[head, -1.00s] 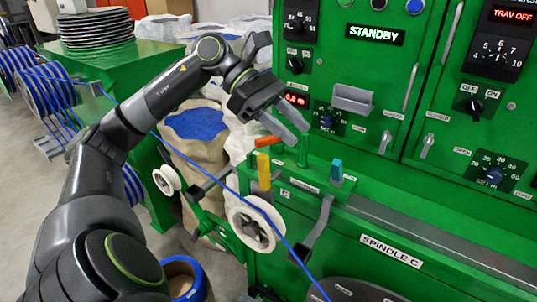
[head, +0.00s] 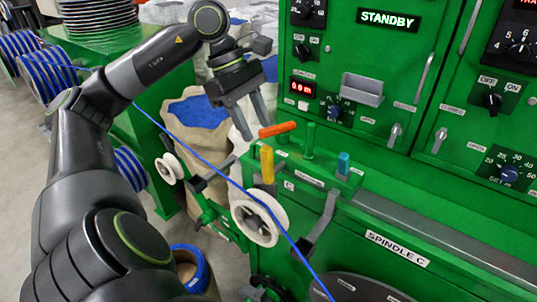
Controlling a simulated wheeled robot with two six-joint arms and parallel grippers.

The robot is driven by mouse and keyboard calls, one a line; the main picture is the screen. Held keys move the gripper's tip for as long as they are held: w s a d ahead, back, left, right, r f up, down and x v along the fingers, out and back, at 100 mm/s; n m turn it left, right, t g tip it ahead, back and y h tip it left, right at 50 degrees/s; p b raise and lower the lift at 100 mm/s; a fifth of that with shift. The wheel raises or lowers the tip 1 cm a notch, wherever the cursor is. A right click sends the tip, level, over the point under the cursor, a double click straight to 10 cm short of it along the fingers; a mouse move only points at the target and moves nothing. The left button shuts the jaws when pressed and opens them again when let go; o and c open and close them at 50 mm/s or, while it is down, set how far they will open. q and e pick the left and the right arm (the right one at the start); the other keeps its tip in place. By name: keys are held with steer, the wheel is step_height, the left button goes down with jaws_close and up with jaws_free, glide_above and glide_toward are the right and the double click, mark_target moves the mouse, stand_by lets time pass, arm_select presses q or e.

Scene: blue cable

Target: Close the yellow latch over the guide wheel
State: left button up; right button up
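The yellow latch (head: 267,165) stands upright on the green machine's front ledge, just above and behind the white guide wheel (head: 258,217). The blue cable (head: 215,169) runs from the spools at the left, across the guide wheel and down to the right. My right gripper is not in view.
A blue peg (head: 344,163) and a dark lever (head: 319,226) stand right of the latch. A smaller white wheel (head: 169,169) sits at the left. The machine's control panel (head: 375,80) rises behind. A sack of blue pellets (head: 196,112) stands behind my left arm.

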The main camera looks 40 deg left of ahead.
mark_target(265, 147)
arm_select(q)
steer(key=p+x, duration=0.1)
steer(key=x, duration=0.7)
steer(key=shift+d+f, duration=0.1)
steer(key=shift+f, duration=0.1)
jaws_close()
